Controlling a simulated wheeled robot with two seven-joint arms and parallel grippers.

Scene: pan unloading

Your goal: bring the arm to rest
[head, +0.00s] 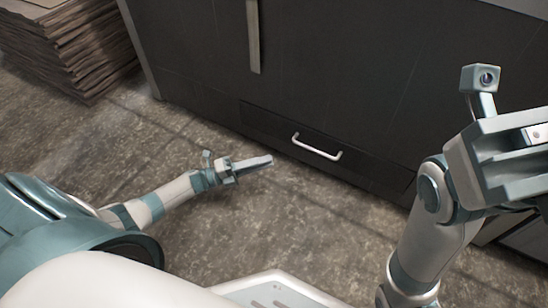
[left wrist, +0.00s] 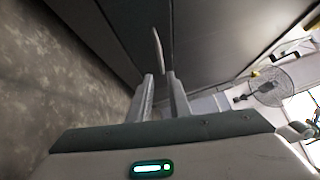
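My left gripper (head: 262,162) hangs low over the floor in the head view, in front of the dark cabinet. In the left wrist view its two fingers (left wrist: 160,76) stand apart with nothing between them, so it is open and empty. My right gripper (head: 515,160) is raised close to the camera at the right edge of the head view. It is cut off by the picture edge, and its fingertips cannot be made out. No object shows in either gripper.
A dark cabinet (head: 330,70) with a low drawer handle (head: 317,147) and a vertical handle (head: 254,38) stands ahead. A stack of brown sheets (head: 68,45) is at upper left. Stone-like floor (head: 275,225) around my left gripper is clear. A fan (left wrist: 272,88) shows in the left wrist view.

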